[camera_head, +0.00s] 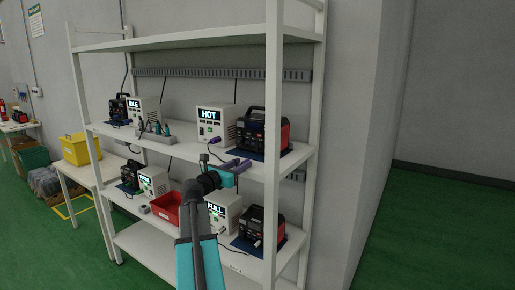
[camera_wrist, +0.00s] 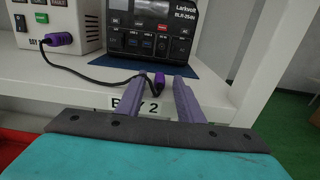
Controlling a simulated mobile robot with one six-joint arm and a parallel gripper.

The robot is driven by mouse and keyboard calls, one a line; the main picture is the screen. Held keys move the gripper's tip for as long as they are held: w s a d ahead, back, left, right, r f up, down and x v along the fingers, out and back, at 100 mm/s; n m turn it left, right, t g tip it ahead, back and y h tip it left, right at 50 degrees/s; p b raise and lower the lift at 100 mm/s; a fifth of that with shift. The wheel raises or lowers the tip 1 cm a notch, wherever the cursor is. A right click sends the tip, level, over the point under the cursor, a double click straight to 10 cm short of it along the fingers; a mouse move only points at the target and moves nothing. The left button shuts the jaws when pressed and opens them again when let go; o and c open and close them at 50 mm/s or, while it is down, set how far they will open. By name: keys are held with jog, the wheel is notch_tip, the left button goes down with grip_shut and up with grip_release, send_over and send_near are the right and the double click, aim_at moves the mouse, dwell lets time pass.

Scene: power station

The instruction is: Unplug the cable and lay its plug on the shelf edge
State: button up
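In the head view my gripper (camera_head: 234,165) is at that shelf's edge, below the charger reading HOT (camera_head: 210,123); the plug is hard to make out there.
A blue mat (camera_wrist: 188,75) lies under the power station, which also shows in the head view (camera_head: 263,133). A lower shelf holds a red bin (camera_head: 166,208), a charger reading FULL (camera_head: 222,210) and another power station (camera_head: 258,234). A white upright (camera_head: 273,120) stands right of my gripper.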

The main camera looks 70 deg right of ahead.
jog(key=shift+a, duration=0.1)
jog(key=b+v, duration=0.3)
jog(key=v, duration=1)
jog(key=shift+a, duration=0.3)
jog(key=shift+w, duration=0.1)
